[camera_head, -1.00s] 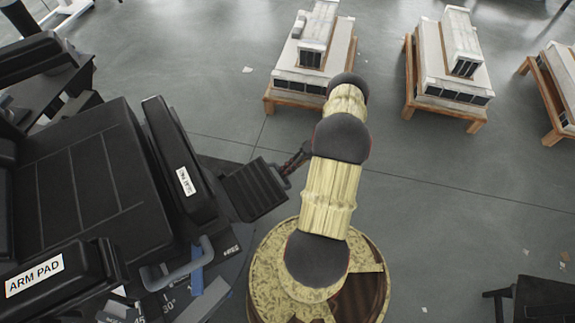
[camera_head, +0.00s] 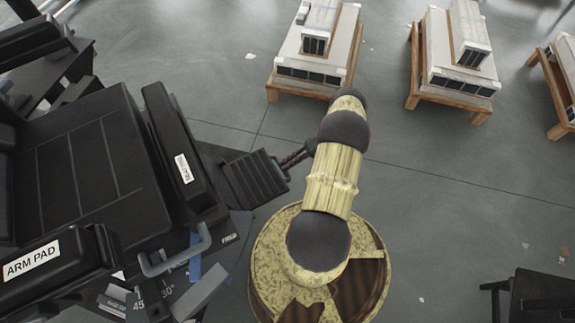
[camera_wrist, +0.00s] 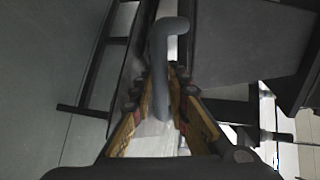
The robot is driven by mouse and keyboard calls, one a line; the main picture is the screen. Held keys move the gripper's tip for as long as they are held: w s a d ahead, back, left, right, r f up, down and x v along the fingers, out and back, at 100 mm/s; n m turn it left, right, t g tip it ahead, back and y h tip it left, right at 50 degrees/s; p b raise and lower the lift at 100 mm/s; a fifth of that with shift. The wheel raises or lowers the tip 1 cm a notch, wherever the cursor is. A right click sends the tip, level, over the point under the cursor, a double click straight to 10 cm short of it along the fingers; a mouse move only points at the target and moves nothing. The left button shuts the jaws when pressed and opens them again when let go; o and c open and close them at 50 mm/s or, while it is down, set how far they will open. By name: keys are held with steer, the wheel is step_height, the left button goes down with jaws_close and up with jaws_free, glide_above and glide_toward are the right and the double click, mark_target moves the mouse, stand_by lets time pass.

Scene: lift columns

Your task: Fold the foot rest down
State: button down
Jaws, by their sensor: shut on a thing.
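The black ribbed plate (camera_head: 256,179), which looks like the foot rest, juts out from the front of the black padded chair (camera_head: 85,160) at left. In the head view my gripper (camera_head: 290,160) is small and dark at the plate's right edge, partly hidden by my arm. In the wrist view my gripper (camera_wrist: 162,92) has its two orange-brown fingers closed around a grey bar (camera_wrist: 160,45) with a hooked top end. A dark panel (camera_wrist: 245,40) is just right of the bar. How the bar joins the plate is hidden.
A grey bent handle (camera_head: 178,254) and an arm pad (camera_head: 55,262) are on the chair's near side. White models on wooden stands (camera_head: 315,50) are at the back. A dark low table (camera_head: 540,297) is at lower right.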

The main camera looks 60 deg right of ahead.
steer(key=shift+a+f, duration=0.15)
steer(key=shift+f, duration=0.5)
steer(key=c, duration=2)
jaws_free()
steer(key=shift+f, duration=0.1)
steer(key=shift+c, duration=0.2)
steer(key=o, duration=0.3)
steer(key=shift+r, duration=0.25)
steer(key=v, duration=1.2)
steer(key=shift+r, duration=0.1)
steer(key=shift+w+m, duration=0.1)
steer(key=shift+m, duration=0.2)
